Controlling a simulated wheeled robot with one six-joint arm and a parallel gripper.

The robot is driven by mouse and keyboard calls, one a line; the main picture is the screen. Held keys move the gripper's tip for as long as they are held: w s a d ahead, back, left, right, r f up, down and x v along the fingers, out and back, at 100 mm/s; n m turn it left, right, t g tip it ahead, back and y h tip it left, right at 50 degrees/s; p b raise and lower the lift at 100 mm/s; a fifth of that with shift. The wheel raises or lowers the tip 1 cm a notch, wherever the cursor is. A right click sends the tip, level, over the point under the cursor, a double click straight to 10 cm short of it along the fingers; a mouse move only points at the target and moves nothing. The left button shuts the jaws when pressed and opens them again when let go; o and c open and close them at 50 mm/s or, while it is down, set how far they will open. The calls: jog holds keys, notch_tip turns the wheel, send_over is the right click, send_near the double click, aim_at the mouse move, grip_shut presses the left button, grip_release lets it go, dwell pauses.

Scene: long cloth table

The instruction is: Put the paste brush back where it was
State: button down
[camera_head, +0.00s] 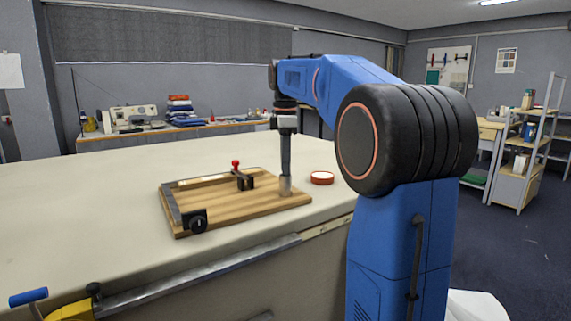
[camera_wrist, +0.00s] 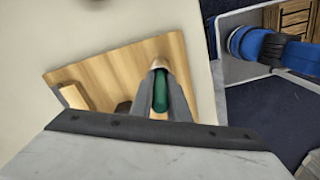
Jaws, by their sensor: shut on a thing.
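My gripper (camera_head: 286,188) points straight down over the right end of a wooden board (camera_head: 240,210) on the table. In the wrist view my gripper (camera_wrist: 160,80) is shut on a green-handled thing, apparently the paste brush (camera_wrist: 160,92), with the wooden board (camera_wrist: 110,75) below. The brush is hidden by the fingers in the head view, and its bristles cannot be made out. I cannot tell whether it touches the board.
The board carries a red-knobbed clamp (camera_head: 243,180) and a black knob (camera_head: 196,221) at its front left. A small round red-sided pot (camera_head: 322,177) stands just right of the board. The cloth table (camera_head: 100,200) is clear at left.

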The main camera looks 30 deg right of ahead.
jog(key=shift+f, duration=0.1)
jog(key=c, duration=1.7)
grip_release()
notch_tip(320, 180, up, 12)
jog(key=shift+r, duration=0.15)
jog(key=s+a+f+m+t, duration=0.1)
jog(key=s+a+f+m, duration=0.2)
jog(key=s+a+f, duration=0.35)
jog(key=s+a+f+m+t, duration=0.1)
jog(key=s+a+f+m, duration=0.3)
jog(key=s+f, duration=0.45)
jog(key=s+a+f+m+t, duration=0.1)
jog(key=s+f+m, duration=0.1)
jog(key=s+f, duration=0.3)
jog(key=s+a+f+m+t, duration=0.1)
jog(key=s+a+f+m, duration=0.1)
jog(key=s+f, duration=0.3)
jog(key=s+a+f+m, duration=0.2)
jog(key=s+f, duration=0.3)
jog(key=f, duration=0.6)
jog(key=shift+s+a+t, duration=0.1)
jog(key=shift+a+t, duration=0.05)
jog(key=shift+t, duration=0.25)
